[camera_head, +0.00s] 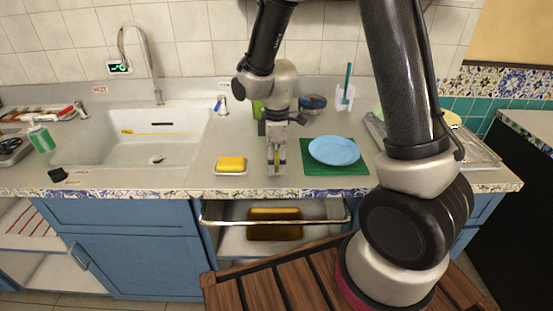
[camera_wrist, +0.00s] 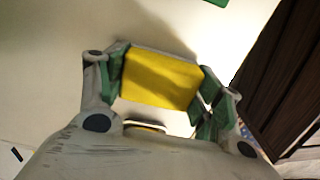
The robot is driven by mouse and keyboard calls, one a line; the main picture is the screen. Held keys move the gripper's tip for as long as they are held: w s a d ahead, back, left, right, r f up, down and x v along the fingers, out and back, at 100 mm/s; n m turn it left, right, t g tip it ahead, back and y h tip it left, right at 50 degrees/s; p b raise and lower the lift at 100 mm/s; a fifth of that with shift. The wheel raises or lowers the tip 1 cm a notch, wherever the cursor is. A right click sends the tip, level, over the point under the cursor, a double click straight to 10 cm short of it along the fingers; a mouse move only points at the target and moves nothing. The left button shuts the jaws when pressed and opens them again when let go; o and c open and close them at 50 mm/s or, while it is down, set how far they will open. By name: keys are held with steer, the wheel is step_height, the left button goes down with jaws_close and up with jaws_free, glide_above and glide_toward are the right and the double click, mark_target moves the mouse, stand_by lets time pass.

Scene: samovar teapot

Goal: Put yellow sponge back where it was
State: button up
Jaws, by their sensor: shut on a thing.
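My gripper (camera_head: 277,170) points down over the front of the counter, between a white dish and a green mat. In the wrist view my gripper (camera_wrist: 160,95) is shut on a yellow sponge (camera_wrist: 160,80), its green-padded fingers on either side. In the head view only a thin yellow sliver of the held sponge shows between the fingers. I cannot tell whether it touches the counter. Another yellow sponge-like block (camera_head: 231,163) lies on the white dish (camera_head: 230,173), left of my gripper and apart from it.
A blue plate (camera_head: 334,150) rests on the green mat (camera_head: 310,169) to the right. The white sink (camera_head: 90,150) is to the left. Bottles and a blue-lidded jar (camera_head: 313,104) stand behind.

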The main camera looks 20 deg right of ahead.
mark_target(277, 157)
steer(key=o, duration=1)
steer(key=shift+f, duration=0.1)
step_height(277, 157, up, 12)
steer(key=r, duration=0.1)
steer(key=s+d+r+m+t, duration=0.2)
steer(key=s+d+r+m, duration=0.3)
steer(key=s+d+m, duration=0.2)
steer(key=s+d+r+m+t, duration=0.2)
steer(key=s+d+r+m, duration=0.4)
steer(key=s, duration=0.6)
steer(key=shift+d+m, duration=0.7)
steer(key=shift+d, duration=0.2)
